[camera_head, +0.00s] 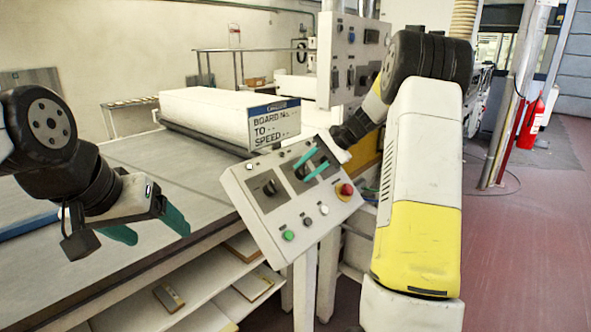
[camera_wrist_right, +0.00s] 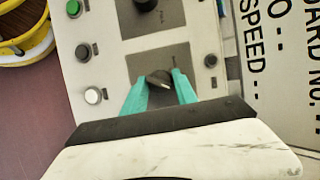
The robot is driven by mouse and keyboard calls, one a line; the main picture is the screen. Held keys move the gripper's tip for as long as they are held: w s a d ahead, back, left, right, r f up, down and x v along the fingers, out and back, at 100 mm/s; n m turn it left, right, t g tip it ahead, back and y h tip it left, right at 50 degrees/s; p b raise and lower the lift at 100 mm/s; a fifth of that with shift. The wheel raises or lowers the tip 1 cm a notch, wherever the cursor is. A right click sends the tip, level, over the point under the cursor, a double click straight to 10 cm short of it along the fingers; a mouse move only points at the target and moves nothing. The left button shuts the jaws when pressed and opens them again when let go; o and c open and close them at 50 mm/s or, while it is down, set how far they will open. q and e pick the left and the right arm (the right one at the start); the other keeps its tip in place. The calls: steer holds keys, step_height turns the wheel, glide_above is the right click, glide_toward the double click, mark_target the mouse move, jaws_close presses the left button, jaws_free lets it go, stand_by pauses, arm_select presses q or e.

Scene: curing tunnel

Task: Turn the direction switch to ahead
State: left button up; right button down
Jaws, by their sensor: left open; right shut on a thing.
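A tilted grey control panel (camera_head: 262,222) stands at the table's front edge. It has two dark plates, each with a black rotary knob. My right gripper (camera_head: 311,170) is at the right plate, its teal fingers shut on that plate's knob. In the right wrist view this knob (camera_wrist_right: 159,79) sits between the fingers (camera_wrist_right: 160,92), with a pale mark on its tip. The other knob (camera_head: 270,187) is free; it also shows in the right wrist view (camera_wrist_right: 146,4). The labels are too small to read. My left gripper (camera_head: 152,228) is open and empty above the table.
The panel also carries a red stop button (camera_head: 346,190), a green button (camera_head: 289,235) and pale buttons. Behind it is a white block with a sign (camera_head: 273,126) reading BOARD No., TO, SPEED. A taller switch panel (camera_head: 352,60) stands behind. Shelves (camera_head: 200,290) lie below the table.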

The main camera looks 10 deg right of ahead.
steer(key=shift+d+m+t+y, duration=0.1)
steer(key=shift+m+t+y, duration=0.3)
steer(key=shift+m, duration=0.8)
steer(key=c, duration=1.3)
jaws_free()
steer(key=shift+o, duration=0.2)
steer(key=v, duration=0.7)
steer(key=shift+d+r, duration=0.25)
steer(key=shift+d, duration=0.05)
steer(key=shift+s, duration=0.2)
